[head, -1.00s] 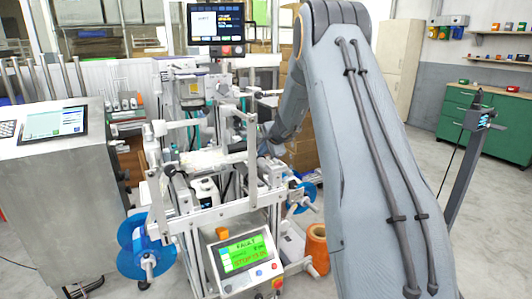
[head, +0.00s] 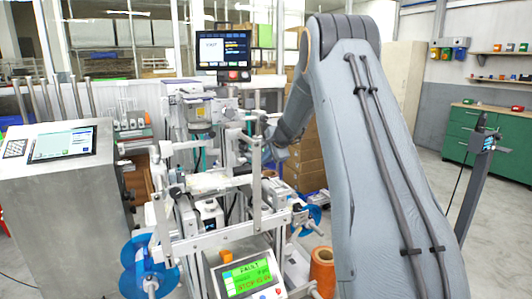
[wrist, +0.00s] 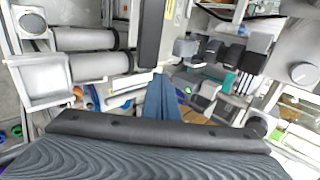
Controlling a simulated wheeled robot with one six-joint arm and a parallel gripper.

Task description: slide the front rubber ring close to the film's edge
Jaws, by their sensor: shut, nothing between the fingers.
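My gripper (wrist: 160,88) shows in the wrist view as blue-grey fingers shut together, with nothing between them. In the head view the end of my arm is at the right side of the machine, partly behind a metal upright. Two grey rollers (wrist: 88,67) lie left of the fingers in the wrist view, apart from them, with dark bands near their right ends. I cannot tell whether one band is the front rubber ring. A pale sheet, perhaps the film (head: 215,182), lies across the machine's middle in the head view; its edge is unclear.
The machine's metal frame (head: 255,190) stands close around my arm's end. A screen (head: 223,50) rises behind it. A panel reading FAULT (head: 248,279) is at the front. Blue reels (head: 140,270) hang low at the left. A steel cabinet (head: 60,200) stands left.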

